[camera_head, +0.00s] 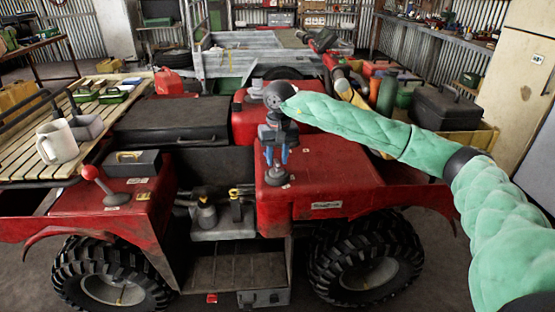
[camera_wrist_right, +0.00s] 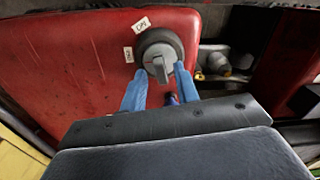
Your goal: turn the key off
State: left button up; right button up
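The key switch (camera_wrist_right: 158,62) shows in the right wrist view as a grey key handle in a round dark collar on a red panel (camera_wrist_right: 80,75). Two small white labels (camera_wrist_right: 142,24) sit beside the collar; their lettering is too small to read surely. My right gripper (camera_head: 277,158) points down over the red body of the vehicle (camera_head: 325,170) in the head view. Its two blue fingers are apart, one on each side of the key handle, with nothing gripped between them. My left gripper is out of view.
A red control knob (camera_head: 91,173) stands at the left on the vehicle. An open recess lies left of the gripper.

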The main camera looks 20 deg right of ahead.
jog(key=shift+r+p, duration=0.65)
jog(key=shift+r, duration=2.7)
